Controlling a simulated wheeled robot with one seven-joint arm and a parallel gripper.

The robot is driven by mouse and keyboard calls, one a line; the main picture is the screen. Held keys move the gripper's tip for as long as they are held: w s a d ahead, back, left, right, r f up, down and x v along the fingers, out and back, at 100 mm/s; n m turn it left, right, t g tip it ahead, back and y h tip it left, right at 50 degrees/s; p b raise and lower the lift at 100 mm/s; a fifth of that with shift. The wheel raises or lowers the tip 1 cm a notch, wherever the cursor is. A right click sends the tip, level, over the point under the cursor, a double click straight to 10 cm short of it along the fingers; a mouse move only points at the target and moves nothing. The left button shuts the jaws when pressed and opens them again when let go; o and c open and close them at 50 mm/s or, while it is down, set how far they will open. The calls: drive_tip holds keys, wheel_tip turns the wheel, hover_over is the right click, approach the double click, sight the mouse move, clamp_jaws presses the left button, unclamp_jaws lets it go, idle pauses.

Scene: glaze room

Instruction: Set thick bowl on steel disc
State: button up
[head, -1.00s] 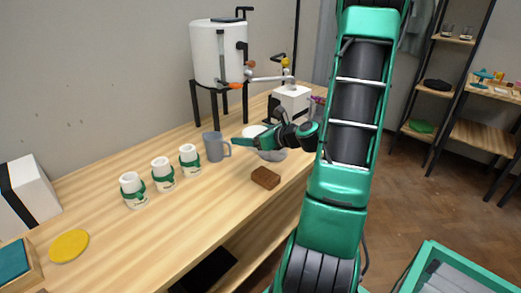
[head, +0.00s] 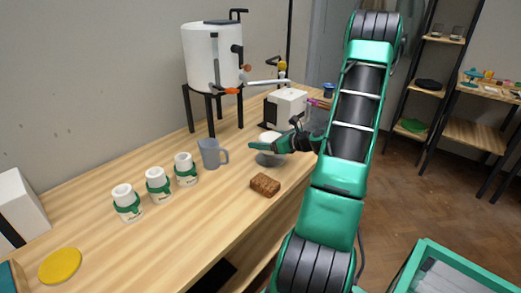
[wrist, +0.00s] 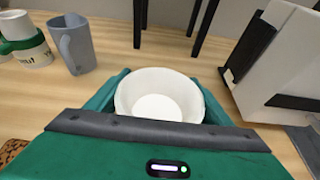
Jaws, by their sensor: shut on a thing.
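The thick bowl (wrist: 160,98) is white and round, and sits upright between the fingers of my gripper in the wrist view, its inside empty. In the head view only part of the bowl (head: 268,136) shows behind the near green finger. My gripper (head: 262,146) is shut on it. A grey round surface (head: 267,160), which looks like the steel disc, shows just below the gripper on the table. The finger and bowl hide much of it, and I cannot tell whether the bowl touches it. The disc cannot be made out in the wrist view.
A grey mug (head: 210,153) stands left of the gripper, with three white cups with green bands (head: 158,184) beyond. A brown block (head: 265,185) lies in front. A white box (head: 287,105) and a white tank on legs (head: 211,58) stand behind.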

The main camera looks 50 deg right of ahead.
sight(263, 154)
wheel_tip(263, 154, down, 4)
drive_tip(key=shift+r, duration=0.2)
drive_tip(key=shift+w+a+f, duration=0.15)
drive_tip(key=shift+a, duration=0.05)
drive_tip(key=o, duration=1.3)
drive_tip(key=shift+f, duration=0.1)
drive_tip(key=shift+d, duration=0.1)
drive_tip(key=shift+s+r, duration=0.2)
drive_tip(key=shift+s, duration=0.15)
drive_tip(key=v, duration=1.1)
drive_tip(key=shift+s+d+r, duration=0.1)
drive_tip(key=shift+s, duration=0.1)
